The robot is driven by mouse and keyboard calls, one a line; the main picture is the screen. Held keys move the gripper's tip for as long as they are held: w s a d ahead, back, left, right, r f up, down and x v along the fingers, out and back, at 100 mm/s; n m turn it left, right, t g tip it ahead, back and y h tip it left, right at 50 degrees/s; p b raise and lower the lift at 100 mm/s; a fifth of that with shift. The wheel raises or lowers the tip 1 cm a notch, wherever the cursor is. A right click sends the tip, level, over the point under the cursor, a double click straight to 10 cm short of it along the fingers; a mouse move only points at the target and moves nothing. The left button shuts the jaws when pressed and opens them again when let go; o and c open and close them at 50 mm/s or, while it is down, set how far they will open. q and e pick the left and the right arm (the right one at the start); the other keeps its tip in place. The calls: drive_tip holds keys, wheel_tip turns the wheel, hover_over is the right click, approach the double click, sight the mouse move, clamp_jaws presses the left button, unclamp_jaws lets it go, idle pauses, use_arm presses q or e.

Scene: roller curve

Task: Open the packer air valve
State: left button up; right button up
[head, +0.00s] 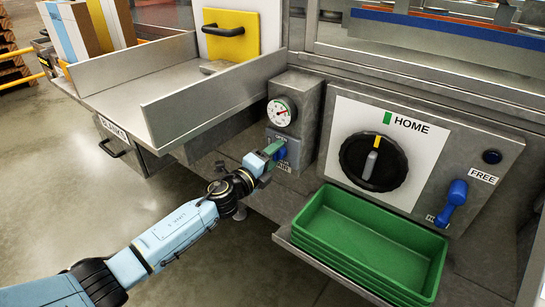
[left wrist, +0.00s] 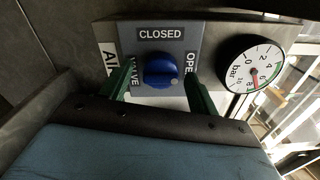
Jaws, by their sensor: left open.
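The blue air valve knob (left wrist: 160,72) sits on a grey plate marked CLOSED on one side and OPEN on another. In the head view the knob (head: 281,154) is partly hidden by my gripper. My left gripper (left wrist: 158,92) is open, with one green finger on either side of the knob. I cannot tell whether the fingers touch it. It also shows in the head view (head: 272,151), close in front of the valve plate. The knob's exact pointing direction is unclear. My right gripper is out of view.
A round pressure gauge (head: 282,112) sits just above the valve. To the right are a black HOME dial (head: 373,162), a blue lever (head: 452,202) and green stacked trays (head: 370,240). A metal chute (head: 215,102) lies at upper left. Open floor lies at lower left.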

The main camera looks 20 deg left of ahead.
use_arm(q)
drive_tip(key=p+v, duration=0.1)
drive_tip(key=v, duration=0.1)
drive_tip(key=shift+s+a, duration=0.1)
drive_tip(key=shift+s, duration=0.25)
drive_tip(key=p+v, duration=0.1)
drive_tip(key=v, duration=0.9)
drive_tip(key=shift+s, duration=0.3)
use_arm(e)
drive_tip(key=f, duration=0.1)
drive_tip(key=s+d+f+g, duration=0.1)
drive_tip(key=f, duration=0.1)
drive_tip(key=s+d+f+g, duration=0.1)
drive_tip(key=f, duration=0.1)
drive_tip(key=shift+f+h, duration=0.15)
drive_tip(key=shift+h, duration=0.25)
use_arm(q)
drive_tip(key=shift+a, duration=0.1)
